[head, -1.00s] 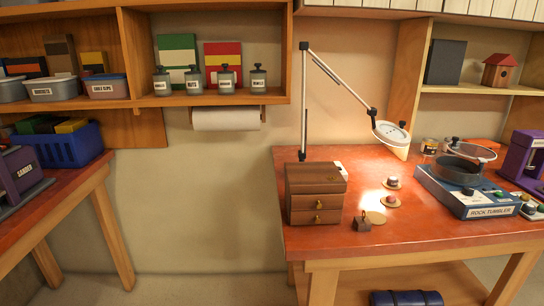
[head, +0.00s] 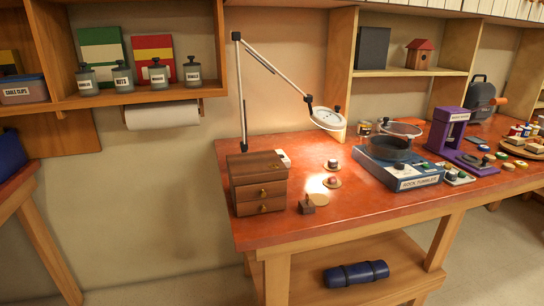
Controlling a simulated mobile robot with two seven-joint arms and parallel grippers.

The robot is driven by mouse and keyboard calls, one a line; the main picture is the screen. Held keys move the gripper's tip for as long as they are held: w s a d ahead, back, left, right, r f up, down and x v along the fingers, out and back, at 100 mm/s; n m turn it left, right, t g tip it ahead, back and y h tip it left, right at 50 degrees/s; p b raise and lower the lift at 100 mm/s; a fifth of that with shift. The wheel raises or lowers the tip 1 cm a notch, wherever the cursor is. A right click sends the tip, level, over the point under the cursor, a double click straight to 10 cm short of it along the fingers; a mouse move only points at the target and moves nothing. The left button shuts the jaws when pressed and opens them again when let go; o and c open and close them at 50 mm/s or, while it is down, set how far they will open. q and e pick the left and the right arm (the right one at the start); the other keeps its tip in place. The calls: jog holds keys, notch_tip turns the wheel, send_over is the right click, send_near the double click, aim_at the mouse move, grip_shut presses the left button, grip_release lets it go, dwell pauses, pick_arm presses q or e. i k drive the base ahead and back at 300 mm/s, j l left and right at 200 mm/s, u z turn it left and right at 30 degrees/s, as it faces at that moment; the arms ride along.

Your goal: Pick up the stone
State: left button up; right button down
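Two small stone-like pieces sit on round coasters on the red-brown workbench (head: 385,205), under the lamp. The rear one, a pale and dark piece (head: 332,162), lies behind the front one, a reddish piece (head: 332,180). Both are too small for me to tell which is the stone. A bare tan disc (head: 318,199) lies in front of them. A blue rock tumbler (head: 419,184) with a dark round bowl stands to their right. Neither of my grippers shows in the head view.
A wooden drawer box (head: 257,184) stands on the bench's left end. A small dark brown block (head: 307,206) sits near the front edge. An arm lamp (head: 327,117) hangs over the bench. A purple machine (head: 451,135) stands at right. A blue roll (head: 356,274) lies on the lower shelf.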

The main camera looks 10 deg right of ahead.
aim_at(332, 179)
jog(key=i+l, duration=0.15)
jog(key=l, duration=0.25)
jog(key=i+l+z, duration=0.1)
jog(key=l, duration=0.35)
jog(key=i+l+z, duration=0.1)
jog(key=l, duration=0.3)
